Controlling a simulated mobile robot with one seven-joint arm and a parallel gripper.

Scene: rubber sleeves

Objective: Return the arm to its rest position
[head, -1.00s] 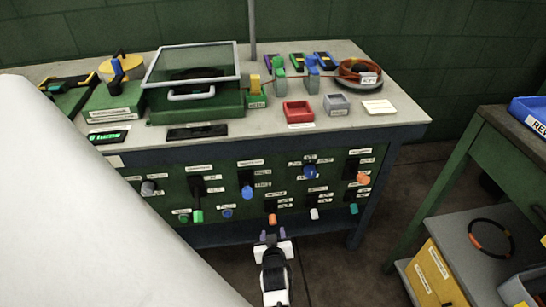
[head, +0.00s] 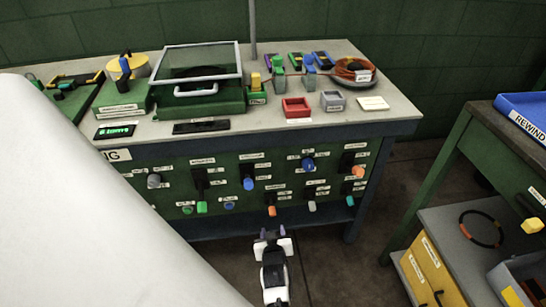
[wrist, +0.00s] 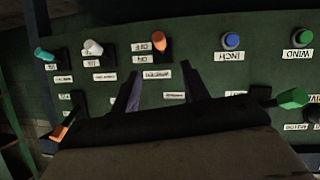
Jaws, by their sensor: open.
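My gripper (head: 273,234) is low in front of the green control panel (head: 335,176) of the workbench, in the head view. Its two fingers stand apart with nothing between them. In the wrist view my gripper (wrist: 160,90) points at the panel, with the fingers spread below an orange knob (wrist: 158,42). A blue button (wrist: 231,41) labelled INCH and a green button (wrist: 301,38) labelled WIND are to the right there. A gap to the panel seems to remain, but its size is hard to tell.
The bench top holds a lidded green machine (head: 200,85), a red tray (head: 296,108), a grey tray (head: 333,101) and a cable coil (head: 356,70). A side table (head: 455,150) with a blue bin (head: 524,112) stands right. Floor between them is clear.

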